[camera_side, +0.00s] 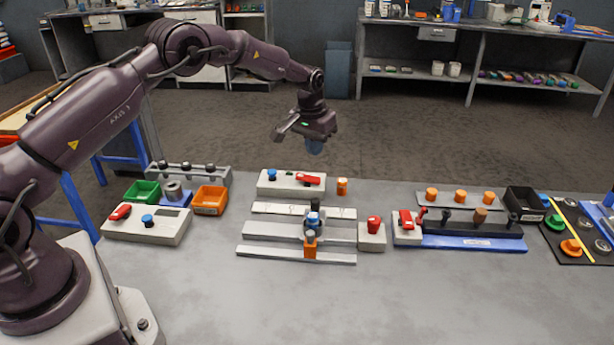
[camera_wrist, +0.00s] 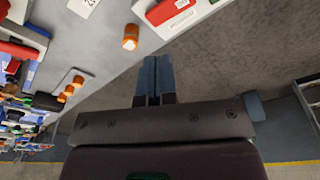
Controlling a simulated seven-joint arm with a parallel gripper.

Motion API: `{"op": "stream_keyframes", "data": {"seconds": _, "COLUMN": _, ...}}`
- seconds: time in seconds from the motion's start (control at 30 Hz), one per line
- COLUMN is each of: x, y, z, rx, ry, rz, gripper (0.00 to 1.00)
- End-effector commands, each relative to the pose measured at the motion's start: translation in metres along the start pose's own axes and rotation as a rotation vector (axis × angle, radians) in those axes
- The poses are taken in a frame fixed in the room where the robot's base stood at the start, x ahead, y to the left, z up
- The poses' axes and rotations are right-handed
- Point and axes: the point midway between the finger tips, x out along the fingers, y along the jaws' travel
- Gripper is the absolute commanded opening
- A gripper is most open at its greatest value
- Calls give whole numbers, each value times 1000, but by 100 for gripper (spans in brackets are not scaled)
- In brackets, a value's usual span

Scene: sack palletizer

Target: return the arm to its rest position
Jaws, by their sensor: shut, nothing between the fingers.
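My gripper (camera_side: 314,146) hangs in the air above the far edge of the table, its blue fingers pointing down. It is apart from everything on the table. In the wrist view my gripper (camera_wrist: 153,78) shows its two blue fingers pressed together with nothing between them. My arm reaches across from the left side of the side view, bent at the elbow.
Below lie a white box with a red switch (camera_side: 290,183), an orange cylinder (camera_side: 342,186) and metal rails (camera_side: 270,231) with an orange-and-blue piece (camera_side: 311,235). Bins and a control box (camera_side: 147,224) stand left. The front table area (camera_side: 330,305) is clear.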

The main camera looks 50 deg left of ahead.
Motion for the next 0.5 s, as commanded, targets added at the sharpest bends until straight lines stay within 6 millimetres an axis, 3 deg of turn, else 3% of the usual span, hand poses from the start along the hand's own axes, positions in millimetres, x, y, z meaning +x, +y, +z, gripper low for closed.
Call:
{"op": "stream_keyframes", "data": {"seconds": 0.13, "x": 5, "y": 0, "z": 6, "rx": 9, "ry": -16, "rz": -1, "gripper": 0}}
{"op": "stream_keyframes", "data": {"seconds": 0.27, "x": 16, "y": -2, "z": 32, "rx": 16, "ry": -86, "rz": -5, "gripper": 0}}
{"op": "stream_keyframes", "data": {"seconds": 0.37, "x": -5, "y": -1, "z": 52, "rx": 28, "ry": -115, "rz": -5, "gripper": 0}}
{"op": "stream_keyframes", "data": {"seconds": 0.5, "x": -53, "y": 4, "z": 81, "rx": 54, "ry": -124, "rz": 0, "gripper": 0}}
